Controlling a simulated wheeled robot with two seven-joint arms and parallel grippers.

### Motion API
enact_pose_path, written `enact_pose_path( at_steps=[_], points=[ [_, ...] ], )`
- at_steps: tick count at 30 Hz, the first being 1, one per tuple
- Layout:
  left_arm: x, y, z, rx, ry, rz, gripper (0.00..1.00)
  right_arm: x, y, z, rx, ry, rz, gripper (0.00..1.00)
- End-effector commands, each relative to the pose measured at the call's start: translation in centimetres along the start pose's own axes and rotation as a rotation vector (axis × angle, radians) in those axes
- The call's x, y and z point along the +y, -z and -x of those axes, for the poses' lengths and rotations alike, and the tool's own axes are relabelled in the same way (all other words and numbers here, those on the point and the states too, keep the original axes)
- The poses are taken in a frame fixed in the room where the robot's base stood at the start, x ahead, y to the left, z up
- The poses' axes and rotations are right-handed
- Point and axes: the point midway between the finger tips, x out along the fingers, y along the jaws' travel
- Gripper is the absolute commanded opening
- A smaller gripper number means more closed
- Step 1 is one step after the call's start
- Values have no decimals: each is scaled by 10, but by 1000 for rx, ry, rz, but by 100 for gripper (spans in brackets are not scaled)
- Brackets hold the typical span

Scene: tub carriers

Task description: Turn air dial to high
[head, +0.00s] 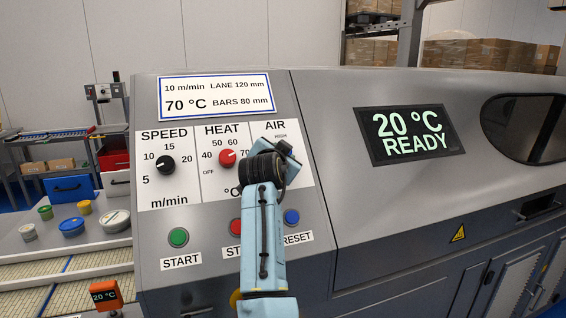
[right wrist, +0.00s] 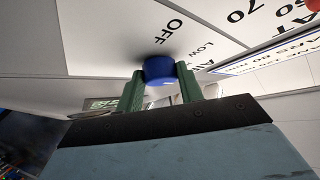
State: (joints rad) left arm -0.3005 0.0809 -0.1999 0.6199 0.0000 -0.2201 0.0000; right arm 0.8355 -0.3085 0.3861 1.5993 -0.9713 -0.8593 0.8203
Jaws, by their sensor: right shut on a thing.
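The blue air dial (right wrist: 159,69) sits on the white AIR panel, with the labels OFF and LOW beside it in the right wrist view. My right gripper (right wrist: 160,76) is shut on this dial, with one green finger on each side. In the head view my right gripper (head: 278,152) and forearm cover the dial and part of the AIR panel (head: 277,131). The dial's pointer cannot be made out. My left gripper is not in view.
The black speed dial (head: 167,164) and red heat dial (head: 227,158) are to the left. Below are the green START button (head: 178,237), a partly covered red button (head: 236,226) and the blue RESET button (head: 291,217). The display (head: 410,134) reads 20 °C READY.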

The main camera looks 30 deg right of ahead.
Motion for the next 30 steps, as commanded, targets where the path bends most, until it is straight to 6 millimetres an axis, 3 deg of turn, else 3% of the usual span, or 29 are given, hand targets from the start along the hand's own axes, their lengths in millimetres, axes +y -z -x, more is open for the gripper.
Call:
enact_pose_path(
  at_steps=[12,27,28,30],
  points=[
    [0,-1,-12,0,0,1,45,-3,0,0,0,-110,-123,14],
    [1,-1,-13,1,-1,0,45,-3,1,0,2,-121,-137,14],
    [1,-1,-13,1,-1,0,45,-3,2,0,2,-121,-137,39],
    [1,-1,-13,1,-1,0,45,-3,2,0,2,-121,-136,49]
  ],
)
